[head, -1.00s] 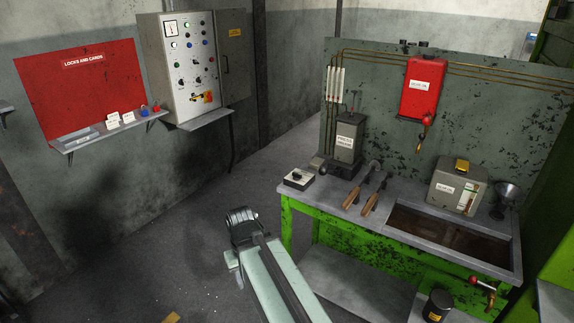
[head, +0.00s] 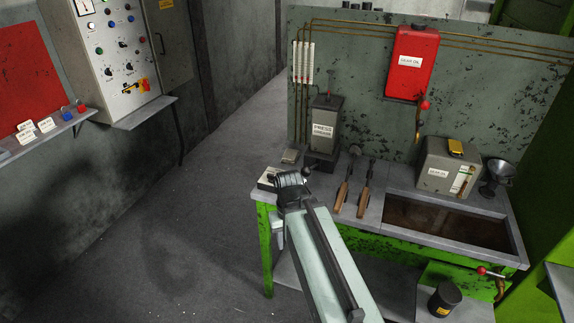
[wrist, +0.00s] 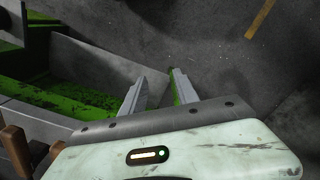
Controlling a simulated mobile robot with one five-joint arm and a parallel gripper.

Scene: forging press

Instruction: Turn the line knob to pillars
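A small pale box (head: 267,177) sits on the front left corner of the bench; it looks like the line knob's box. My gripper (head: 290,180) covers most of it in the head view, including its black knob, so the knob's setting and lettering cannot be read. How far apart the gripper and box are cannot be told. In the wrist view, my gripper (wrist: 158,78) has its two fingers apart, with nothing held between them. The box does not show clearly there.
The grey-topped green bench (head: 372,212) carries a press grease pump (head: 324,127), wooden-handled tools (head: 354,190) and a grey gear oil can (head: 447,168). A red tank (head: 411,60) hangs behind. A control cabinet (head: 110,50) is on the left wall. The floor left of the bench is clear.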

